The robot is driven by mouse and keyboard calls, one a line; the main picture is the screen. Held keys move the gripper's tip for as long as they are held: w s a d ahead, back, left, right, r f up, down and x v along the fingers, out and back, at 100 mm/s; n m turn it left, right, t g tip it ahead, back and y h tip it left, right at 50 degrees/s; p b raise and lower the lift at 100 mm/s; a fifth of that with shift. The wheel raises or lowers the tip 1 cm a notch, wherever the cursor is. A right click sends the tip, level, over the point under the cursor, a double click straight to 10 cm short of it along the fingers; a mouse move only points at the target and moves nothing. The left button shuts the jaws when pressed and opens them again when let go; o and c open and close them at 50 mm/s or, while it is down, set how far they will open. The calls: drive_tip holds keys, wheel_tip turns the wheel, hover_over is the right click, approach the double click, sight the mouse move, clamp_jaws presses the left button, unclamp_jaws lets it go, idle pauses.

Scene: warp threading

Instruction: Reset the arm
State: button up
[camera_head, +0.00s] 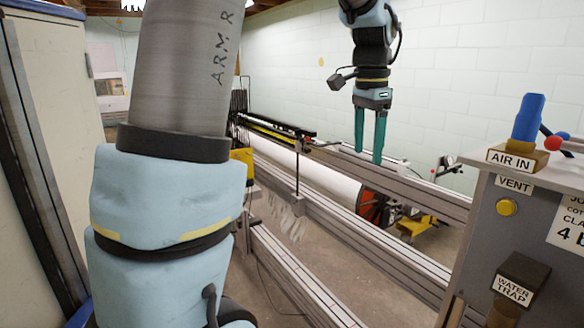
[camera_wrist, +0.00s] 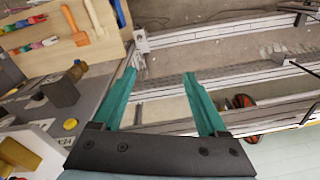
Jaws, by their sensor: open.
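My gripper (camera_head: 370,150) hangs in the middle right of the head view with its two teal fingers pointing down. The fingers are apart and nothing is between them. Behind it in the head view is a long metal-railed frame (camera_head: 400,178). In the wrist view my gripper (camera_wrist: 160,78) also shows its two teal fingers spread and empty, with the floor and rails visible beyond them. Whether the fingertips touch any rail cannot be told, but no contact shows.
A grey cabinet (camera_head: 520,235) with air fittings stands at the right, with a blue valve (camera_head: 528,118) on top. A pegboard with tools (camera_wrist: 60,45) shows in the wrist view. A white roll (camera_head: 325,180) lies along the rails. A tall pale cabinet (camera_head: 50,110) stands at the left.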

drive_tip(key=s+a+f+n, duration=0.4)
drive_tip(key=a+f+n, duration=0.2)
drive_tip(key=a, duration=0.5)
drive_tip(key=s+a+f+n+t, duration=0.1)
drive_tip(key=s+a+f+n, duration=0.4)
drive_tip(key=a+f, duration=0.6)
drive_tip(key=n, duration=0.2)
drive_tip(key=shift+a+f+n, duration=0.25)
drive_tip(key=shift+a+n, duration=0.05)
drive_tip(key=shift+a, duration=0.1)
drive_tip(key=shift+w, duration=0.1)
